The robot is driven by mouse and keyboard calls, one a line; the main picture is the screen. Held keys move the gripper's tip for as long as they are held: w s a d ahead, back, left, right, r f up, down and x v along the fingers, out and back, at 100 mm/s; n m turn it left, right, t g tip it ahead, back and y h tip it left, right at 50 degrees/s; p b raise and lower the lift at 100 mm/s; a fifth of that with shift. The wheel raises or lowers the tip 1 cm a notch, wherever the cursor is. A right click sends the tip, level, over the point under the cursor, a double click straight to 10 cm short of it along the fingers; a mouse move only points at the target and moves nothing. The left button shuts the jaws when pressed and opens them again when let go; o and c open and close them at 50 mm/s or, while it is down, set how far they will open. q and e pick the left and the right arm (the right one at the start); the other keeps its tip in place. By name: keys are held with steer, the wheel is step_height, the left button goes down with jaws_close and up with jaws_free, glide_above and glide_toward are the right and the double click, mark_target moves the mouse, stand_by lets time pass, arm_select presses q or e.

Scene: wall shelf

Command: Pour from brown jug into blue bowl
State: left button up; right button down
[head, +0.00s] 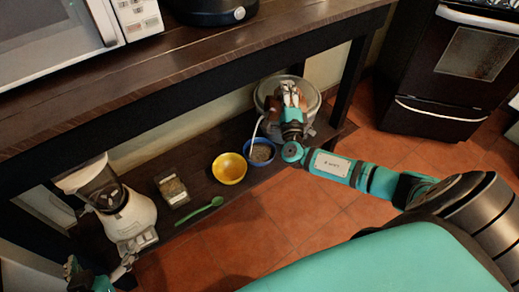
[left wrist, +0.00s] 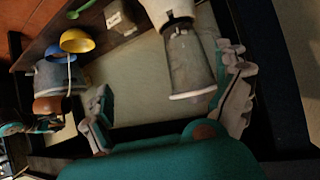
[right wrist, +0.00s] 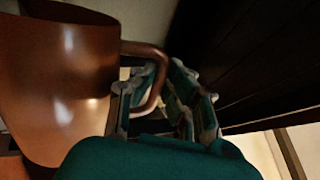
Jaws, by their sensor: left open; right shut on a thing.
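The brown jug (right wrist: 60,85) fills the left of the right wrist view. My right gripper (right wrist: 158,75) is shut on its handle. In the head view my right gripper (head: 291,98) holds the jug (head: 273,106) in front of a grey pot, just above the blue bowl. The blue bowl (head: 262,152) stands on the low shelf with grainy dark contents; it also shows in the left wrist view (left wrist: 60,58). A thin pale line runs between jug and bowl; I cannot tell whether it is a stream or a utensil. My left gripper (left wrist: 166,72) is open and empty, by the blender.
A yellow bowl (head: 229,168) stands left of the blue bowl. The grey pot (head: 313,98) is behind the jug. The wooden counter (head: 190,62) overhangs the shelf.

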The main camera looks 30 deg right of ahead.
arm_select(q)
steer(key=shift+s+a+f+g, duration=0.15)
steer(key=shift+s+f+g, duration=0.15)
steer(key=shift+s+f, duration=0.05)
arm_select(e)
steer(key=shift+w+a, duration=0.1)
arm_select(q)
steer(key=shift+s+f, duration=0.1)
